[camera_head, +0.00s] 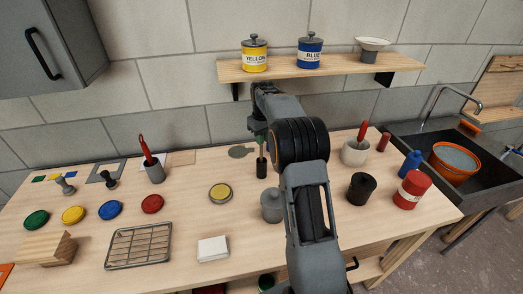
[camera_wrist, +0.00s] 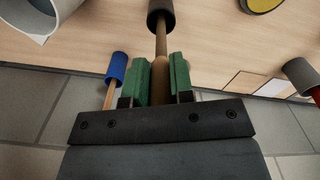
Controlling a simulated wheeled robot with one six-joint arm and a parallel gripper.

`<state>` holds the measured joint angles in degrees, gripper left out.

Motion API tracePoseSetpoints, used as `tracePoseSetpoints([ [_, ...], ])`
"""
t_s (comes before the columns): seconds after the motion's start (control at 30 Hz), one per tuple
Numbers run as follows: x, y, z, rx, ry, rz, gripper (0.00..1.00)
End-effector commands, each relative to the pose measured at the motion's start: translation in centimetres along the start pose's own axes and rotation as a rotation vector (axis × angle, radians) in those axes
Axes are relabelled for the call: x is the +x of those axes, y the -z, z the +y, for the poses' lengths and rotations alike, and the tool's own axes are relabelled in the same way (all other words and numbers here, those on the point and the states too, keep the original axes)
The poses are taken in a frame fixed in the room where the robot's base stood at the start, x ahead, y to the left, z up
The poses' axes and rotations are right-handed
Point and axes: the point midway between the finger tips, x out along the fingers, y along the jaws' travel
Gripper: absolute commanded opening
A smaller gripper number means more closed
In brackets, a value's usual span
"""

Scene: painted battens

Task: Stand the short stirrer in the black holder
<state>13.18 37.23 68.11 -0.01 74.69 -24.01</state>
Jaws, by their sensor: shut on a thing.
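My gripper (camera_wrist: 161,80) has green-faced jaws shut on a wooden stirrer (camera_wrist: 160,46). The stirrer is thicker between the jaws and thinner beyond them. Its thin end meets the mouth of a narrow black cylinder, which looks like the black holder (camera_wrist: 160,14), cut by the picture's edge. In the head view the black holder (camera_head: 262,170) stands upright below my gripper (camera_head: 262,140), with the stirrer roughly upright above it. I cannot tell how far the stirrer's end is inside. A blue holder (camera_wrist: 117,68) with another wooden stick stands apart in the wrist view.
A grey cup with a red-handled tool (camera_head: 155,173) stands left. A white cup (camera_head: 354,152), black pot (camera_head: 362,190) and red can (camera_head: 411,190) stand right. A shelf (camera_head: 330,69) hangs above.

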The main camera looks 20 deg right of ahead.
Motion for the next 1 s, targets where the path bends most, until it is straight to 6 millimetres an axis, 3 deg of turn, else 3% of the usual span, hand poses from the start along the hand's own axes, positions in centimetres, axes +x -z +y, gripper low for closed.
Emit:
tracePoseSetpoints([
  [0.43,4.2,0.1,-0.2,-0.004,0.001,-0.001,0.0],
  [0.87,4.8,0.1,-0.3,-0.004,0.0,0.0,0.0],
  [0.9,4.9,0.1,-0.3,-0.004,0.0,0.0,0.23],
  [1.0,4.8,0.1,-0.3,-0.004,0.0,0.0,0.32],
])
